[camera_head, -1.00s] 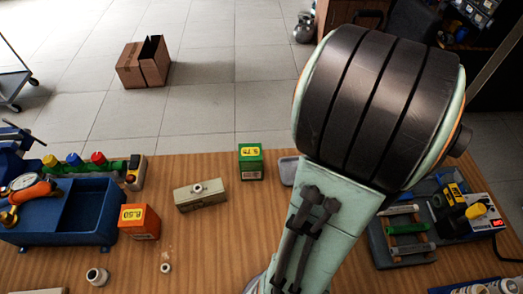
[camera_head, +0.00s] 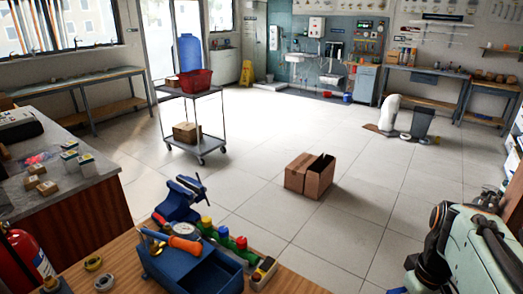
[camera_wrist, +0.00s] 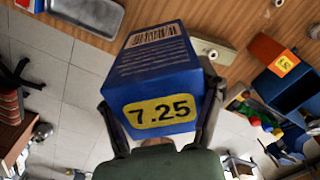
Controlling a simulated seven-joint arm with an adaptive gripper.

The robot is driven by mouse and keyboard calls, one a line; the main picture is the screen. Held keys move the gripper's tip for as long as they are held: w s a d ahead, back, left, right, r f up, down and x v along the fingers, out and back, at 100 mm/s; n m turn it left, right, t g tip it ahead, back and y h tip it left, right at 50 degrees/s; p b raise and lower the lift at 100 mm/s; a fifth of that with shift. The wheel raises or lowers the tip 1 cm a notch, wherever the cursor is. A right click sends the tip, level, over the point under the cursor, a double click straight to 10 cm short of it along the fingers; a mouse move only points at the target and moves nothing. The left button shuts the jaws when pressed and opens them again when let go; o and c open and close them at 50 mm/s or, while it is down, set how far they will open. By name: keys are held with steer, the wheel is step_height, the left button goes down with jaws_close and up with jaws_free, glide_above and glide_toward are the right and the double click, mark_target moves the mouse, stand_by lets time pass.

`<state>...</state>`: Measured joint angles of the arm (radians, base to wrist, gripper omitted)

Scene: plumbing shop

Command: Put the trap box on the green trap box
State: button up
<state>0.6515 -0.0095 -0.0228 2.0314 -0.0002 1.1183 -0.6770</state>
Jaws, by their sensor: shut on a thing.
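A blue trap box (camera_wrist: 158,65) with a yellow 7.25 label and a barcode fills the middle of the wrist view. My gripper (camera_wrist: 158,92) is shut on it, one finger on each side, and holds it up with the wooden table beyond it. The green trap box does not show in either view now; in the wrist view the blue box may cover it. My gripper is outside the head view, where only part of my arm shows at the right.
The wrist view shows a grey tray (camera_wrist: 88,12), an off-white block (camera_wrist: 215,48) and an orange box (camera_wrist: 268,50) on the table. The head view shows a blue toolbox (camera_head: 205,272), a coloured-cap manifold (camera_head: 224,240), a vise (camera_head: 180,203) and a cardboard box (camera_head: 307,178) on the floor.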

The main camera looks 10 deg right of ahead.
steer(key=w+d+f, duration=0.1)
steer(key=w+f, duration=0.1)
steer(key=w+d+f, duration=0.4)
steer(key=shift+f, duration=0.35)
steer(key=shift+w+d+f, duration=0.15)
steer(key=shift+f, duration=0.85)
steer(key=shift+w+d+f, duration=0.1)
steer(key=shift+w+f, duration=0.05)
steer(key=shift+f, duration=0.85)
steer(key=o, duration=1.3)
steer(key=shift+c, duration=0.2)
